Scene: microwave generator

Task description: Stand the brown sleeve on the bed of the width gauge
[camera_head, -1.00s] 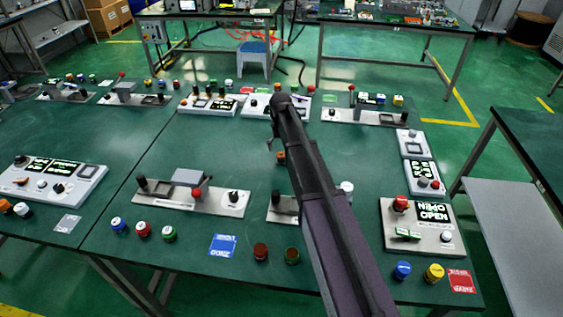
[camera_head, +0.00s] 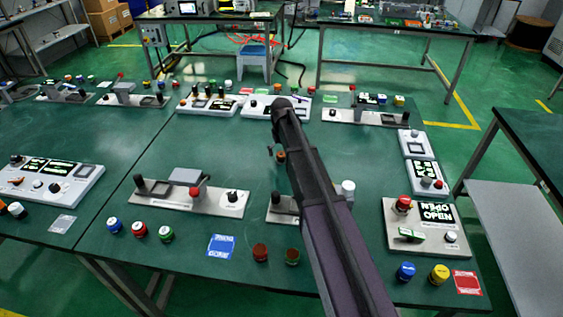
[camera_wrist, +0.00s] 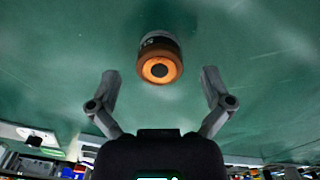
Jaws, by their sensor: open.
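An orange-brown sleeve (camera_wrist: 160,68) with a ring-like end, dark centre and pale lettered band stands on the green table in the wrist view. It shows small beside my arm in the head view (camera_head: 281,156). My gripper (camera_wrist: 160,74) is open, its two fingers spread to either side of the sleeve's near end, with gaps; no contact shows. In the head view my arm hides most of the gripper. Which fixture is the width gauge is unclear: a long grey plate with posts and a block (camera_head: 187,195) stands left, and another plate (camera_head: 283,209) is partly hidden by my arm.
Two dark brown-red pieces (camera_head: 261,252) (camera_head: 292,256) sit at the table's front by a blue card (camera_head: 221,245). A panel reading OPEN (camera_head: 420,225) is at right. Mid-table is mostly clear.

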